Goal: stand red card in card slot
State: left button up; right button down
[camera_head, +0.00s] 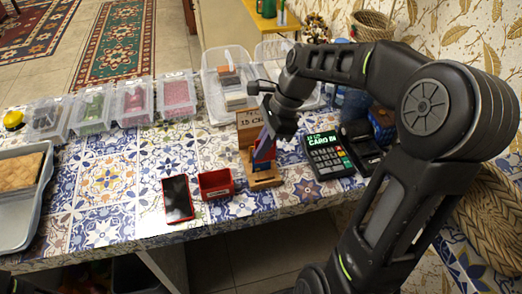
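The card slot is a wooden stand (246,134) with a lettered upright back and a low base, standing near the middle of the tiled table. A tilted card with red and blue on it, the red card (265,147), is in front of the stand's back, just above or at its base. I cannot tell whether its lower edge is in the slot. My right gripper (270,127) comes down from the upper right and appears shut on the card's upper part; its fingertips are mostly hidden. My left gripper is not in view.
A card reader (328,156) stands close right of the stand. A small red box (216,184) and a dark red-edged phone (178,198) lie at the front left. Clear containers (177,96) line the back. A tray (22,215) sits far left. The table's front edge is near.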

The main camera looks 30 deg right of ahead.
jog(key=shift+r, duration=0.1)
dwell(0.4)
jog(key=shift+r+p, duration=2.4)
